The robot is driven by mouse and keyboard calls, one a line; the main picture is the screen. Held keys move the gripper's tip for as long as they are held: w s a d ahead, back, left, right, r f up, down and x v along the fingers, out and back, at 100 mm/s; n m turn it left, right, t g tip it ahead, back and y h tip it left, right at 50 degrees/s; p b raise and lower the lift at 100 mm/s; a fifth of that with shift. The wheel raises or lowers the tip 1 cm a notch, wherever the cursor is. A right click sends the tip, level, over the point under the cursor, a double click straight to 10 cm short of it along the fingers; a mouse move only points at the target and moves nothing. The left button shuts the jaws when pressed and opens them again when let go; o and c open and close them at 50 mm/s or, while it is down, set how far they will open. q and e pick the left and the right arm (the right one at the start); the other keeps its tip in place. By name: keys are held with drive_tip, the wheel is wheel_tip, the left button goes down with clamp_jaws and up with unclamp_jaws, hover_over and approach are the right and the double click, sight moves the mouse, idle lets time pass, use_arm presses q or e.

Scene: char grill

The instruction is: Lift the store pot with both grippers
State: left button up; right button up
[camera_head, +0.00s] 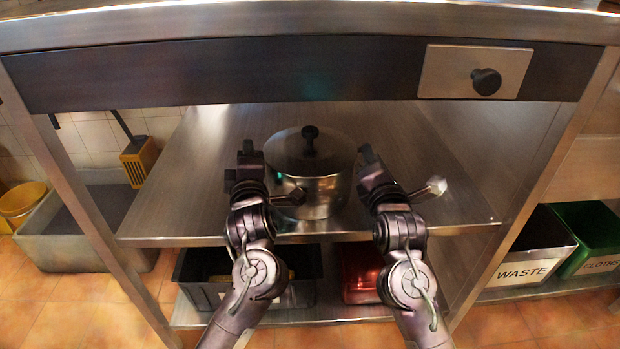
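The store pot (316,196) is a round steel pot with a dark lid and a black knob. It stands upright on the steel middle shelf, under the counter. My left gripper (250,160) is at the pot's left side and my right gripper (367,160) is at its right side. Both point away from me, into the shelf space. The pot's side handles are not clearly visible, and the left gripper covers part of the pot's left edge. I cannot make out the finger gaps, or whether either gripper touches the pot.
The steel counter with a dark front panel (230,75) and a knob (486,81) spans above the shelf (190,190). Frame legs stand left and right. A dark crate (205,293) and a red object (361,272) are on the lower shelf. A WASTE bin (525,262) stands right.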

use_arm(q)
clamp_jaws()
use_arm(e)
clamp_jaws()
use_arm(q)
drive_tip(key=shift+f, duration=0.1)
idle(0.8)
use_arm(e)
drive_tip(key=shift+r, duration=0.1)
